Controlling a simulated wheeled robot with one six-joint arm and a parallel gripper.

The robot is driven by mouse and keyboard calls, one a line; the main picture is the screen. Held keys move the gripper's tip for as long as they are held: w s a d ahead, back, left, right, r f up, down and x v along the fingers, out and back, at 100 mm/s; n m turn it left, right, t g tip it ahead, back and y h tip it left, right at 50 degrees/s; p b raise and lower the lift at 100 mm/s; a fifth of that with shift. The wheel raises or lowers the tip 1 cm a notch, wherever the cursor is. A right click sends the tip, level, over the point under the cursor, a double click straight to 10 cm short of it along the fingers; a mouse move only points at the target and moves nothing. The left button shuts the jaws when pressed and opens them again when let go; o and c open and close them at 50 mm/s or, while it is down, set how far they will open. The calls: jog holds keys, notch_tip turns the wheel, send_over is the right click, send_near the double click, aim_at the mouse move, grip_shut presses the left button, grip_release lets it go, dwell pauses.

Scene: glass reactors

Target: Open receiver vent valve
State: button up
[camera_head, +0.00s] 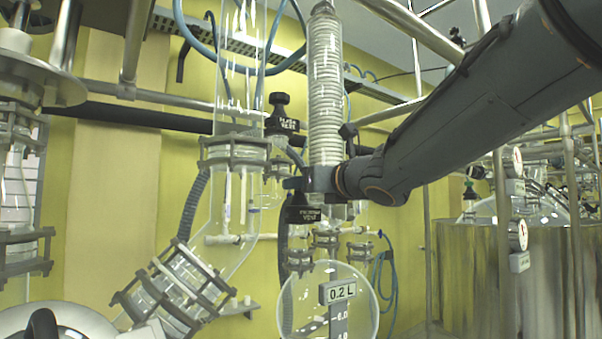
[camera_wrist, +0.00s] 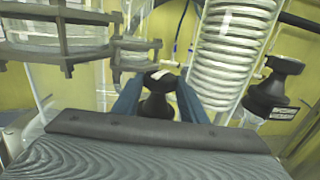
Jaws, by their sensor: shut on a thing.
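The receiver vent valve has a black knob and body with a small label (camera_head: 303,214), whose lower word looks like VENT, in the head view. My gripper (camera_head: 297,184) reaches in from the right and is at the top of this valve, partly hiding its knob. In the wrist view, the black knob (camera_wrist: 157,104) sits between the two blue fingers of my gripper (camera_wrist: 160,84). The fingers are shut on it from both sides. The lower part of the valve is hidden by the gripper body in the wrist view.
Another black vent valve (camera_head: 280,115) stands above and left. A labelled black valve (camera_wrist: 270,92) is at the right of the wrist view. A glass coil condenser (camera_head: 326,90) stands close behind my gripper. A round flask (camera_head: 362,318) marked 0.2 L hangs below. Steel vessels (camera_head: 470,260) stand at right.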

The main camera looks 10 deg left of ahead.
jog(key=shift+w+d+r+n+g+y+p, duration=0.15)
jog(key=shift+r+n+g+y+p, duration=0.1)
jog(key=shift+n+g+y+p, duration=0.2)
jog(key=shift+f+g+y, duration=0.1)
jog(key=shift+g+y, duration=0.15)
jog(key=shift+w+d+f+n+g+y+b, duration=0.1)
jog(key=shift+n+g+y+b, duration=0.25)
jog(key=shift+n+g, duration=0.25)
jog(key=shift+w+d+f+n+g+y+b, duration=0.1)
jog(key=shift+n+g+y+b, duration=0.1)
jog(key=shift+n+g+y, duration=0.3)
jog(key=n+g+y+b, duration=0.1)
jog(key=n+g, duration=0.1)
jog(key=g, duration=0.1)
jog(key=n+g+y+b, duration=0.1)
jog(key=n+g+b, duration=0.1)
jog(key=g, duration=0.1)
jog(key=shift+w+b, duration=0.15)
jog(key=shift+b, duration=0.15)
jog(key=shift+f+g, duration=0.1)
jog(key=shift+g, duration=0.2)
jog(key=o, duration=1.1)
jog(key=shift+d, duration=0.1)
jog(key=shift+c, duration=0.2)
jog(key=shift+r, duration=0.25)
